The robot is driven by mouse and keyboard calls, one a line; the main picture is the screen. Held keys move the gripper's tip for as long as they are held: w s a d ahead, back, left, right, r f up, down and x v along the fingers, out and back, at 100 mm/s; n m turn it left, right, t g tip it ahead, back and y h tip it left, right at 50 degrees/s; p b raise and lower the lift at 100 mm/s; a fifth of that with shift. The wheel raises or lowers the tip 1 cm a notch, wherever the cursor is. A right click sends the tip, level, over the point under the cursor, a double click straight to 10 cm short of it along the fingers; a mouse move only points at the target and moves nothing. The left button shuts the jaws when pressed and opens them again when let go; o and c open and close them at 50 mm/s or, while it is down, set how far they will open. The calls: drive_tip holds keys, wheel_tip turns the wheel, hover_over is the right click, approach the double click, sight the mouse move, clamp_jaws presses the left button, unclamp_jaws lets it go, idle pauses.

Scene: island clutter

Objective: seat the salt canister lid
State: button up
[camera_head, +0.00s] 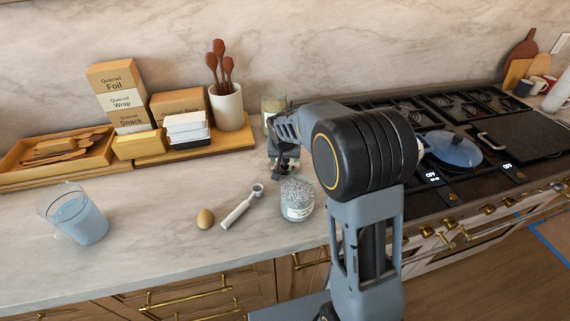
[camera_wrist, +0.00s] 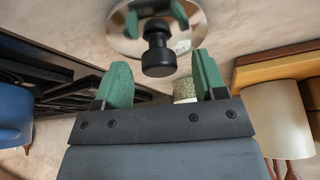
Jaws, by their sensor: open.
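The salt canister (camera_head: 298,205) is a labelled glass jar standing upright near the counter's front edge, filled with grey-white grains; no lid shows on it. In the wrist view a shiny round lid (camera_wrist: 128,40) with a black knob (camera_wrist: 158,52) lies ahead of my gripper (camera_wrist: 162,72). The green fingers are open, one on each side of the knob's near end, with gaps visible. In the head view my gripper (camera_head: 284,165) hangs low behind the canister, and the lid is not clearly seen there. I cannot tell whether the fingers touch the knob.
A small scoop (camera_head: 242,206) and an egg-like object (camera_head: 205,218) lie left of the canister. A blue glass (camera_head: 75,215) stands farther left. A utensil crock (camera_head: 227,106) stands behind. Another jar (camera_head: 271,106) is beside the cooktop (camera_head: 435,125). A blue pan (camera_head: 452,149) sits on it.

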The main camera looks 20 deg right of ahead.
drive_tip(key=c, duration=1)
drive_tip(key=shift+c, duration=0.2)
